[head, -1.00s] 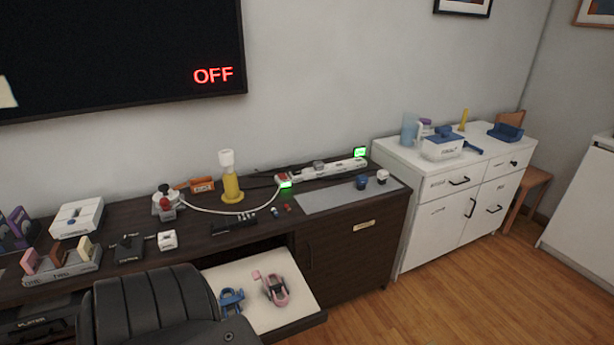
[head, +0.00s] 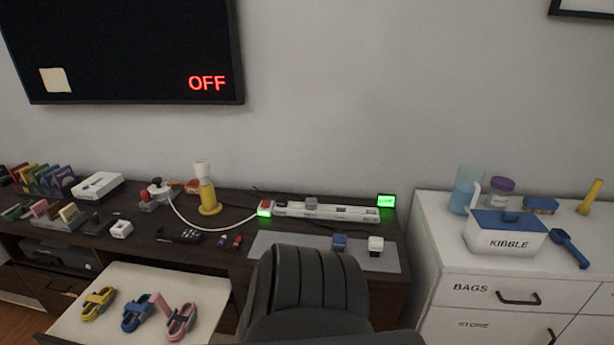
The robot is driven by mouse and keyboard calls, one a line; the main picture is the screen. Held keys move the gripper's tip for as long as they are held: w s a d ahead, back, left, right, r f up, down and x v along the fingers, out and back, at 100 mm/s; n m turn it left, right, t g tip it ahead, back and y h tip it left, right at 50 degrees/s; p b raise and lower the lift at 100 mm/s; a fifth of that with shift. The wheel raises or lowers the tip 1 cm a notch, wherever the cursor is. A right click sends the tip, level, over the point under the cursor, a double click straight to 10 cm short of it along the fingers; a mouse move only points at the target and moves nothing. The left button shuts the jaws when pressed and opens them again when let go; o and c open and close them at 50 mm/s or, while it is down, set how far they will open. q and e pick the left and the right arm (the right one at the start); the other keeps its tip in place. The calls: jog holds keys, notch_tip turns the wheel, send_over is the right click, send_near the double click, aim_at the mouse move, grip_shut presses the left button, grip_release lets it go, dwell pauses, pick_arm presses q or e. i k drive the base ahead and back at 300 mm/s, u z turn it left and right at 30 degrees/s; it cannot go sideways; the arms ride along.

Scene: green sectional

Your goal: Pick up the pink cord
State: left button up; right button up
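The pink cord (head: 182,320) is a coiled bundle with a dark band. It lies at the right of a group in the open white drawer (head: 208,296) below the dark console. A blue cord (head: 137,312) lies just left of it and a yellow cord (head: 98,303) farther left. A small upright pink piece (head: 160,303) stands beside the pink cord; I cannot tell whether it is joined to it. Neither of my grippers shows in the head view.
A black chair (head: 307,295) stands right of the drawer, in front of the console (head: 225,240). A power strip (head: 335,212), a yellow lamp (head: 208,195) and small items cover the console top. A white cabinet (head: 480,262) with a kibble box (head: 505,235) stands at right.

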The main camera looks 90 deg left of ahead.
aim_at(178, 320)
jog(key=i, duration=0.4)
jog(key=u, duration=2.55)
